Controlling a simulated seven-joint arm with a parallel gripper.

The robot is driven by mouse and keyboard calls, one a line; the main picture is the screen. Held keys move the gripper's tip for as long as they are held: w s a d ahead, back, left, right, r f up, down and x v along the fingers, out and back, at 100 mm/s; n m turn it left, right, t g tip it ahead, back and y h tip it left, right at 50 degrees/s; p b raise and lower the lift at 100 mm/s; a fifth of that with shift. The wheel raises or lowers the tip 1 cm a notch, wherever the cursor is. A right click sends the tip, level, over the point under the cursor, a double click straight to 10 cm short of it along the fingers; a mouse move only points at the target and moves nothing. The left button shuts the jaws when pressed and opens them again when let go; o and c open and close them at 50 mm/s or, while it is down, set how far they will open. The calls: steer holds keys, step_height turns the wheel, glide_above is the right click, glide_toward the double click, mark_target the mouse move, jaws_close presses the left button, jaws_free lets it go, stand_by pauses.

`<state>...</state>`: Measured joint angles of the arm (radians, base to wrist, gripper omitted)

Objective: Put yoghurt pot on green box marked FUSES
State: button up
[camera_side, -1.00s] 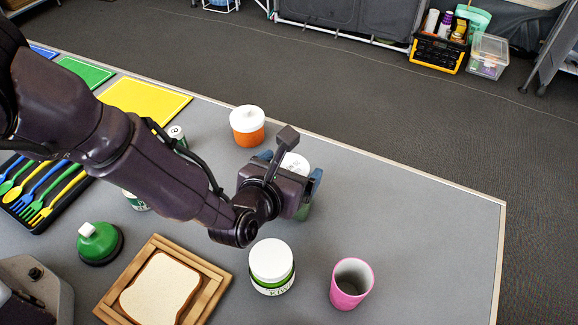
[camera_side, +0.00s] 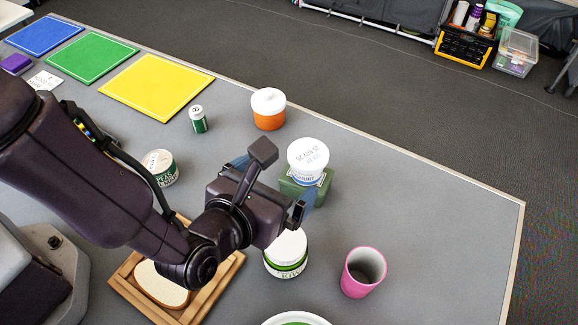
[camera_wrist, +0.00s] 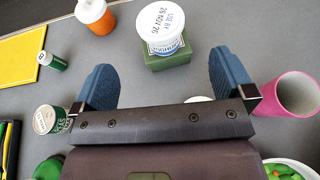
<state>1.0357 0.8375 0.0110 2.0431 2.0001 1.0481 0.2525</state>
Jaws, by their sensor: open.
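The yoghurt pot (camera_side: 307,161), white with a printed lid, sits upright on top of the green box (camera_side: 306,191). In the wrist view the pot (camera_wrist: 160,25) shows a use-by date on its lid, and the green box (camera_wrist: 168,59) is under it. The box's lettering is too small to read surely. My gripper (camera_side: 273,181) is open and empty, its blue fingers apart, on the near left side of the pot and box. In the wrist view both lie ahead of the open fingers (camera_wrist: 161,66), clear of them.
A white-lidded green-banded jar (camera_side: 287,252) and a pink cup (camera_side: 363,271) stand in front. An orange jar (camera_side: 268,108), a small green can (camera_side: 198,119) and a peas tin (camera_side: 160,167) stand to the left. Free table lies to the right.

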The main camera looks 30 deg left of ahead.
steer(key=shift+s+r, duration=0.15)
steer(key=shift+s, duration=0.25)
steer(key=w+a+r+n+g+y, duration=0.1)
steer(key=w+a+r+n+y, duration=0.15)
steer(key=a+r+n, duration=0.3)
steer(key=w+a+r+n+g+y, duration=0.1)
steer(key=a+r+n+y, duration=0.25)
steer(key=a, duration=0.35)
steer(key=s+a+r+n+g+y, duration=0.1)
steer(key=s+a+r+n+g, duration=0.2)
steer(key=a+n, duration=0.35)
steer(key=s+a+r+n+g, duration=0.2)
steer(key=a+r+n+g, duration=0.15)
steer(key=a+n, duration=0.3)
steer(key=s+a+r+n+h, duration=0.4)
steer(key=s+r+n+h, duration=0.3)
steer(key=s+n, duration=0.4)
steer(key=n, duration=0.3)
steer(key=shift+s, duration=0.4)
